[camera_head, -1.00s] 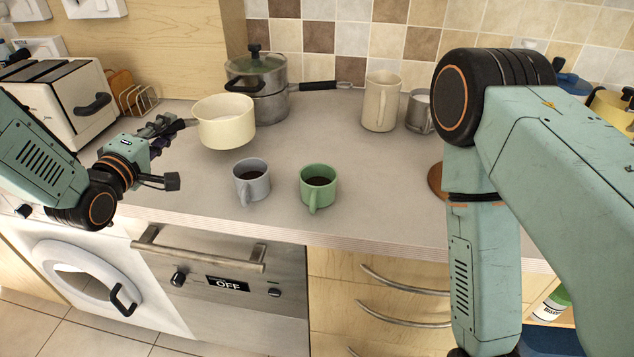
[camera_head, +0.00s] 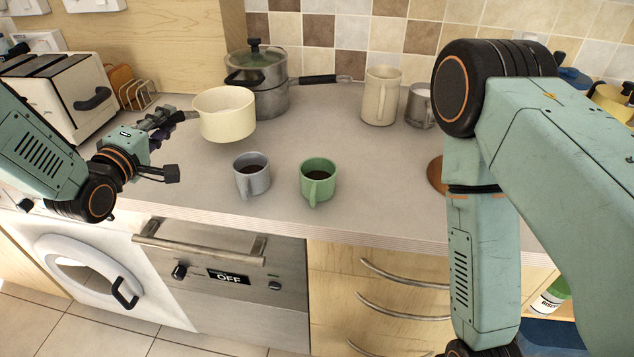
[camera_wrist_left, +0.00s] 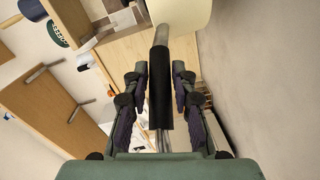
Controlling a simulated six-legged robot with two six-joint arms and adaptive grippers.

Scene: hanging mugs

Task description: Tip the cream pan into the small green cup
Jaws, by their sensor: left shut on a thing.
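The cream pan (camera_head: 228,126) is up off the counter, left of centre in the head view, its rim roughly level. My left gripper (camera_head: 168,122) is left of the pan, shut on its handle. In the left wrist view the dark handle (camera_wrist_left: 160,88) runs between the fingers, and part of the cream pan (camera_wrist_left: 180,12) shows at the top. The small green cup (camera_head: 318,182) stands upright on the counter, right of and nearer than the pan, with dark contents. My right gripper is out of view below the frame; only its arm shows.
A grey mug (camera_head: 252,178) with dark contents stands left of the green cup. A lidded steel pot (camera_head: 270,102) stands behind the pan. A tall beige mug (camera_head: 381,98) and a metal mug (camera_head: 420,108) stand at the back. The counter (camera_head: 385,185) right of the green cup is clear.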

